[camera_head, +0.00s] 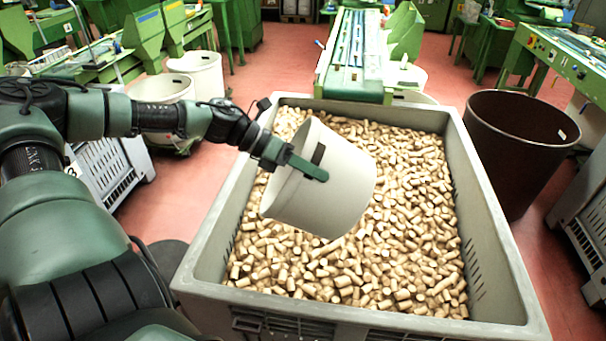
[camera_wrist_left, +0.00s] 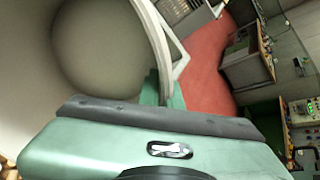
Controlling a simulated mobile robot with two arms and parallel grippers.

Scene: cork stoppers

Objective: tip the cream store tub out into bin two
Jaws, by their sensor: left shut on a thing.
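The cream tub (camera_head: 335,185) is tilted onto its side above the large grey bin (camera_head: 205,245), which is full of cork stoppers (camera_head: 410,240). My left gripper (camera_head: 318,163) is shut on the tub's wall, its fingers lying along the upper left side. In the left wrist view the tub (camera_wrist_left: 95,50) fills the upper left as a pale round hollow with a curved edge. No corks show in that hollow. No number shows on the grey bin. My right gripper is out of view.
A tall dark brown barrel (camera_head: 515,135) stands right of the bin. A green conveyor (camera_head: 355,60) ends at the bin's far edge. A grey crate marked 3 (camera_head: 105,175) and white tubs (camera_head: 195,75) stand to the left. Red floor shows between them.

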